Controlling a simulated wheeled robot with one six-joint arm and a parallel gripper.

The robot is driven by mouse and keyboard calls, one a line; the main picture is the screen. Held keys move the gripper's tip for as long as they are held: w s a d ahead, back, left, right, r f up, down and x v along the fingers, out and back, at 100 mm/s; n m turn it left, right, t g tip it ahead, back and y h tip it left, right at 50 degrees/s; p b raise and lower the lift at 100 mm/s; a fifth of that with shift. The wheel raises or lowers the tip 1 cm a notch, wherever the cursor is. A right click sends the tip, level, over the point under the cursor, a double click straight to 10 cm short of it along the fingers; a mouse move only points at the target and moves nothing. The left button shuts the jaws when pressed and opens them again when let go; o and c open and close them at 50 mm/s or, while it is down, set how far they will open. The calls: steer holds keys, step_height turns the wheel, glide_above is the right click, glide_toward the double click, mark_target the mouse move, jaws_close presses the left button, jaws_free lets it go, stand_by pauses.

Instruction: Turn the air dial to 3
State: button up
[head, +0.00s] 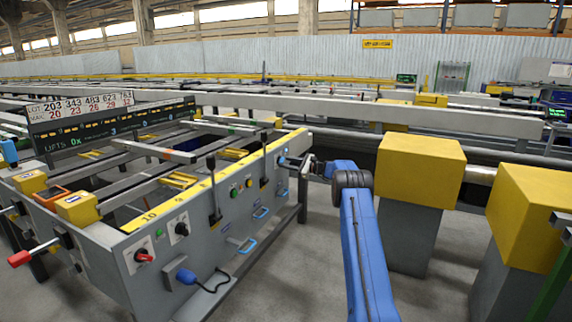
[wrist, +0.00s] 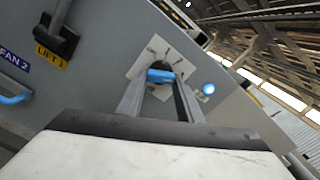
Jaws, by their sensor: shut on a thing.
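The air dial is a blue knob (wrist: 160,76) on a white plate (wrist: 147,62) with dark marks around it, fixed to the grey panel. The marks are too small to read surely, so I cannot tell the dial's setting. In the wrist view my gripper (wrist: 161,84) has a finger on each side of the knob and is shut on it. In the head view my gripper (head: 289,162) is at the far right end of the grey console; the dial is small there and partly hidden by it.
A lit blue button (wrist: 208,88) is right of the dial. A dark lever (wrist: 57,37) stands by the yellow LIFT 1 label (wrist: 50,57), with a blue handle (wrist: 14,98) lower left. In the head view, yellow-topped blocks (head: 420,165) stand right of my arm. Grey floor lies between.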

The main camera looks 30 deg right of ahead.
steer(key=shift+d+f, duration=0.15)
steer(key=o, duration=1.1)
steer(key=shift+d, duration=0.1)
steer(key=v, duration=1.7)
steer(key=shift+s, duration=0.25)
